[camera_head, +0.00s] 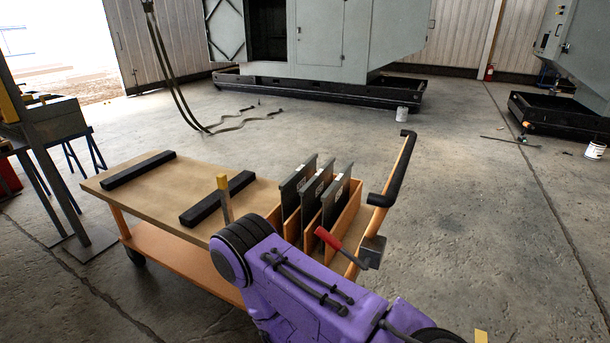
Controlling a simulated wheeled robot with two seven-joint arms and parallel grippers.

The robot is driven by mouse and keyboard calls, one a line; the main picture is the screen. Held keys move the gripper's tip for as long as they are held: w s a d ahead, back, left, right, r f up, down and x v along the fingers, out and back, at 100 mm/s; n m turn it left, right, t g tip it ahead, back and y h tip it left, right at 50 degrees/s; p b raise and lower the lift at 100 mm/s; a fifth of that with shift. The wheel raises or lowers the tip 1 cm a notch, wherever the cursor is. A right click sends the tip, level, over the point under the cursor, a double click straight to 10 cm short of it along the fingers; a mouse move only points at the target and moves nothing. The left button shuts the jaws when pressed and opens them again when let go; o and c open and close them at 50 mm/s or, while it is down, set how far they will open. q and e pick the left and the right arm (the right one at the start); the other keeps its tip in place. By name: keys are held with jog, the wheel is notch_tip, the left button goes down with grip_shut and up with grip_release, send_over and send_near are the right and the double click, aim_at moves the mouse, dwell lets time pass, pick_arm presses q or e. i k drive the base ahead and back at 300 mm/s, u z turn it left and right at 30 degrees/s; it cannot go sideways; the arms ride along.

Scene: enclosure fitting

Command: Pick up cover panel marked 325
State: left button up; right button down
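Three dark grey cover panels stand upright, side by side, in the slots of an orange-brown wooden rack (349,217) at the right end of a cart. They are the left panel (292,194), the middle panel (312,196) and the right panel (333,203). Small pale labels show near their tops, but the markings are too small to read, so I cannot tell which is 325. A purple arm link of mine crosses the lower middle and hides the rack's front lower part. I cannot make out either gripper. No panel is visibly held.
The cart top (150,195) carries two black bars (138,170) (217,198). A yellow-tipped upright piece (225,198) stands near one. A red-handled tool (328,238) is at the rack's front. The cart's black handle (400,165) rises at right. Open floor lies right.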

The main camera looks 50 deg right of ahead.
aim_at(311, 194)
jog(key=u, duration=0.05)
jog(key=i, duration=0.75)
jog(key=z, duration=2.8)
